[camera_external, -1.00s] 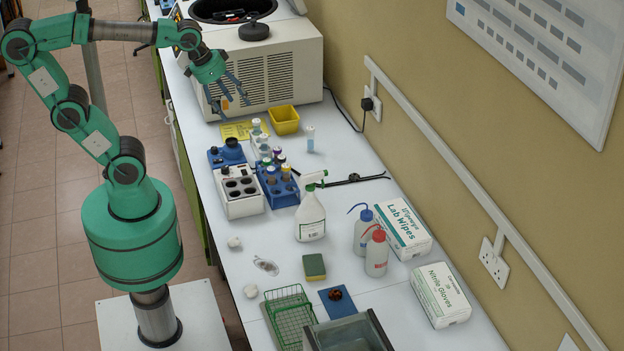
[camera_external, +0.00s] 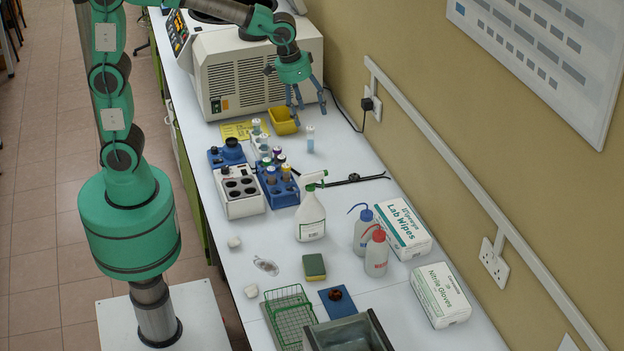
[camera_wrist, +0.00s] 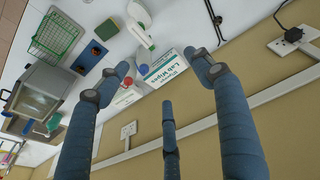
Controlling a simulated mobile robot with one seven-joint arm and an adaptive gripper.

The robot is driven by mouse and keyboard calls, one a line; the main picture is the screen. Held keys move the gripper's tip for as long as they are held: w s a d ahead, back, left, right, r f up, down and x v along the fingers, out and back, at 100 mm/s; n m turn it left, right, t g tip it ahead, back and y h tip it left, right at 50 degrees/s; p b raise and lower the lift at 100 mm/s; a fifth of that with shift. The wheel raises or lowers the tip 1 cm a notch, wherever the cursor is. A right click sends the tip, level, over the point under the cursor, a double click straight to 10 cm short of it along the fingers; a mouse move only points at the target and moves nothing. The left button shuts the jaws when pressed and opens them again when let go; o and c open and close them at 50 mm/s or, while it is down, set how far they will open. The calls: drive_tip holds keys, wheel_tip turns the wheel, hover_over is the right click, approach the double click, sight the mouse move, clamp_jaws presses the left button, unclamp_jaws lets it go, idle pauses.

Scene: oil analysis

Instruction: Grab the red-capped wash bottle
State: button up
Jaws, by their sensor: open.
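The red-capped wash bottle (camera_external: 376,260) stands upright on the bench, with a pale body and a red cap and spout. It is just in front of a blue-capped wash bottle (camera_external: 361,237). My gripper (camera_external: 306,108) is open and empty, in the air at the far end of the bench by the centrifuge, well away from the bottle. In the wrist view, my fingers (camera_wrist: 163,78) are spread with nothing between them. The red-capped bottle (camera_wrist: 124,98) shows there beyond the left finger, which partly hides the bottles.
A lab wipes box (camera_external: 403,230) stands right of the bottles and a nitrile gloves box (camera_external: 441,295) in front. A spray bottle (camera_external: 310,215) stands to the left. A yellow tray (camera_external: 284,121) and blue tube rack (camera_external: 281,190) are nearer my gripper. The wall borders the right.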

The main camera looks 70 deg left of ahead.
drive_tip(key=w+d+f+g+p, duration=0.1)
drive_tip(key=w+d+f+p, duration=0.15)
drive_tip(key=w+d, duration=0.35)
drive_tip(key=g+p, duration=0.2)
drive_tip(key=p, duration=0.3)
hover_over(378, 242)
drive_tip(key=w+a, duration=0.1)
drive_tip(key=a, duration=0.1)
drive_tip(key=shift+n+y, duration=0.3)
drive_tip(key=shift+y, duration=0.1)
wheel_tip(378, 242, down, 19)
drive_tip(key=shift+d+f, duration=0.1)
drive_tip(key=shift+f, duration=0.05)
drive_tip(key=shift+f, duration=4.3)
drive_tip(key=shift+f+p, duration=0.75)
drive_tip(key=shift+f, duration=1.9)
